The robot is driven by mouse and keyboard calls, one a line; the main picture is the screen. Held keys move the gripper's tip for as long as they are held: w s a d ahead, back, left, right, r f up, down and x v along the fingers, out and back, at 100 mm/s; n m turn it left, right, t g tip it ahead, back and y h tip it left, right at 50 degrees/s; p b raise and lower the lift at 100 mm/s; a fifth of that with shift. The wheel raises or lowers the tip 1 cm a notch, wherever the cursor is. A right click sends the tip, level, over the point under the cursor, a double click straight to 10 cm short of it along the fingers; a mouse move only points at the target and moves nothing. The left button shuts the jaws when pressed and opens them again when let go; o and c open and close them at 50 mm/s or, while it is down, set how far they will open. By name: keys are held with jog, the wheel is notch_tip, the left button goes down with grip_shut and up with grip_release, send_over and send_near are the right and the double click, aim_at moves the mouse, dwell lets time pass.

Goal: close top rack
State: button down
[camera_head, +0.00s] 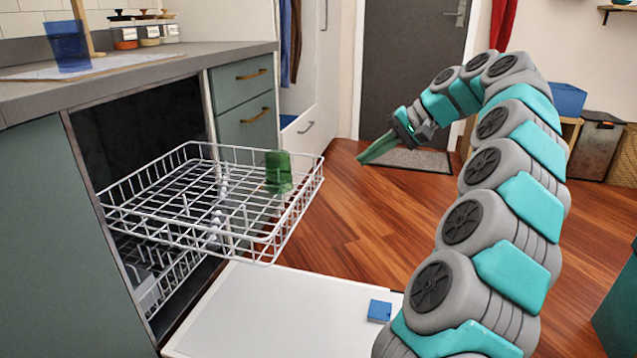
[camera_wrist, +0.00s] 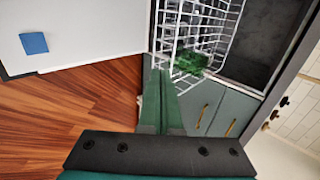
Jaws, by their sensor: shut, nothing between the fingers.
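The top rack (camera_head: 185,231) is a white wire rack pulled out of the dishwasher (camera_head: 150,125) under the counter. A green glass (camera_head: 279,172) stands in its right front part. In the wrist view the rack (camera_wrist: 222,28) and the green glass (camera_wrist: 190,63) show at the top, beyond my fingers. My gripper (camera_head: 362,160) is shut and empty, in the air to the right of the rack and apart from it, with its green fingers pointing left and down. In the wrist view the gripper (camera_wrist: 160,82) points up toward the rack's corner.
The dishwasher door (camera_head: 285,312) is folded down, with a blue block (camera_head: 379,310) on it. A lower rack (camera_head: 155,275) sits inside the dishwasher. Drawers (camera_head: 243,100) stand to the right of the opening. The wooden floor (camera_head: 345,220) between the rack and my arm is clear.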

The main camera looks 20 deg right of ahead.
jog(key=b, duration=0.2)
send_near(309, 184)
jog(key=x, duration=0.5)
jog(key=shift+s+d+f, duration=0.1)
jog(key=shift+d+f, duration=0.15)
jog(key=shift+f, duration=0.2)
jog(key=shift+w+a, duration=0.35)
jog(key=shift+a, duration=0.1)
